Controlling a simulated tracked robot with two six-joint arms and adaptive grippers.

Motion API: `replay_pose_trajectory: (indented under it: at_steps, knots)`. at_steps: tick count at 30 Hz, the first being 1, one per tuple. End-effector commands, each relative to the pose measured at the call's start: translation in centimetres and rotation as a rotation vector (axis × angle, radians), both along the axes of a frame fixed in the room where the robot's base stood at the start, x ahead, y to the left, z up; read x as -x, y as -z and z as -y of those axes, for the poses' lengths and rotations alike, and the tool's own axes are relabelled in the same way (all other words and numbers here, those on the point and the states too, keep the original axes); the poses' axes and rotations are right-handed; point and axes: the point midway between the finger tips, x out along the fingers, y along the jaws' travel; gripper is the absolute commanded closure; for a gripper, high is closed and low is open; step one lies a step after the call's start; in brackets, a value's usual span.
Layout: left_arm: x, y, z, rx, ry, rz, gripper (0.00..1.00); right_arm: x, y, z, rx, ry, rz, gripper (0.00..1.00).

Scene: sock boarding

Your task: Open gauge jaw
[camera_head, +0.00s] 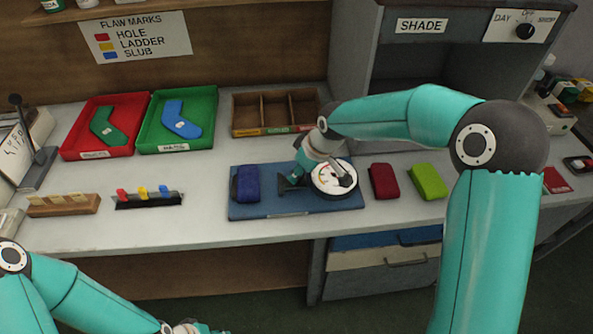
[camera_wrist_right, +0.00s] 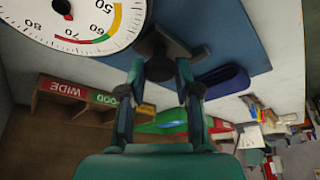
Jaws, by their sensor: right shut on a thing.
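The round gauge (camera_head: 334,181) with a white dial lies on the right part of a blue board (camera_head: 258,211). Its dial also shows at the top left of the wrist view (camera_wrist_right: 88,22). The gauge's dark jaw part (camera_head: 287,185) sticks out to the left of the dial; it also shows in the wrist view (camera_wrist_right: 172,42). My right gripper (camera_wrist_right: 161,72) is shut on a small dark piece of this jaw, between its fingertips. In the head view the arm hides part of the gauge.
A folded navy sock (camera_head: 246,184) lies on the board left of the gauge. A dark red bundle (camera_head: 384,181) and a lime one (camera_head: 428,180) lie to the right. Red (camera_head: 68,146) and green (camera_head: 150,143) trays and a wooden divided box (camera_head: 240,119) stand behind.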

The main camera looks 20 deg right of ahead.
Motion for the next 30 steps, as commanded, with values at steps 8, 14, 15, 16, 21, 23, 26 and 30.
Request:
replay_pose_trajectory:
  at_steps: [8,14,15,16,21,23,26,30]
  knots:
    - [0.0,0.0,0.0,0.000,-0.001,0.000,0.60,-0.2,-0.1,-0.1,-0.001,-0.004,0.003,1.00]
    - [0.0,0.0,0.0,0.000,-0.001,0.000,0.60,-0.2,-0.1,-0.2,-0.002,-0.005,0.003,0.43]
    - [0.0,0.0,0.0,0.000,-0.001,0.000,0.60,-0.2,0.0,-0.2,-0.001,-0.006,0.002,0.43]
    - [0.0,0.0,0.0,0.000,-0.001,0.000,0.60,-0.2,0.0,-0.2,-0.001,-0.006,0.002,0.43]
    - [0.0,0.0,0.0,0.000,-0.001,0.000,0.60,-0.2,0.0,-0.2,-0.002,-0.007,0.001,0.43]
    - [0.0,0.0,0.0,0.000,-0.001,0.000,0.60,-0.1,-0.1,-0.2,-0.002,-0.007,0.001,0.43]
    - [0.0,-0.1,0.0,0.000,-0.001,0.000,0.60,0.0,-0.7,-0.1,-0.001,-0.006,0.003,0.43]
    - [0.0,-0.1,0.0,0.000,-0.001,0.000,0.60,0.6,-2.4,0.3,-0.002,-0.006,0.005,0.43]
